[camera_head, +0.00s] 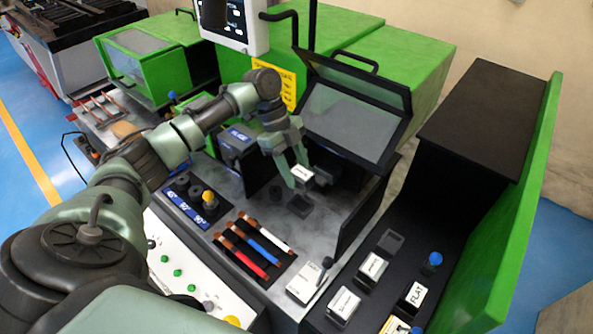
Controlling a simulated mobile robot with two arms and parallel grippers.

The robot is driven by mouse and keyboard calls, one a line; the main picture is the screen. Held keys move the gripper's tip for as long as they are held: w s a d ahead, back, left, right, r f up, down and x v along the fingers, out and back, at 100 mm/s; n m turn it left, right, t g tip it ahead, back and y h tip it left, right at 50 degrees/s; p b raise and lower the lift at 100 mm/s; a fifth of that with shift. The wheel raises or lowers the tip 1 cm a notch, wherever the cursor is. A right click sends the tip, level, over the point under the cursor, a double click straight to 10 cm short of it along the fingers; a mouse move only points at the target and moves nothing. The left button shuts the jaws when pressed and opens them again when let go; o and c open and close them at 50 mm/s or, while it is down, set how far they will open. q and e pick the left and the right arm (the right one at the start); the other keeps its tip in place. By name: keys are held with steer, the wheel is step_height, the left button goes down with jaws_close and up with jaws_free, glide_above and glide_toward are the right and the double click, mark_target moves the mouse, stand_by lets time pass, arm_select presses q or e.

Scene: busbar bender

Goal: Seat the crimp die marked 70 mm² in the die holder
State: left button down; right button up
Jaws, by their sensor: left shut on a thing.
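My left gripper (297,165) reaches in from the left, pointing down over the machine bed. It is shut on a small block with a white labelled face, a crimp die (303,174). The label is too small to read. The die is close to a dark block (326,174) at its right; I cannot tell whether they touch. A dark square fitting (299,206), possibly the die holder, is on the bed just below the die in the picture. My right gripper is not in view.
The right-hand rack holds white-labelled blocks (373,267), (344,304), a block marked FLAT (416,294), and an empty slot (391,242). A raised clear guard (352,118) stands behind the gripper. Red, blue and white bars (262,247) lie in front on the bed.

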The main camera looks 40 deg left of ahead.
arm_select(q)
steer(key=shift+r+p, duration=0.2)
steer(key=shift+p, duration=0.25)
step_height(320, 180, down, 2)
steer(key=shift+f+b, duration=0.25)
steer(key=shift+b, duration=0.5)
steer(key=shift+f+b, duration=0.9)
steer(key=shift+f, duration=0.9)
steer(key=shift+p, duration=0.7)
steer(key=shift+f+b, duration=0.8)
steer(key=shift+f, duration=0.75)
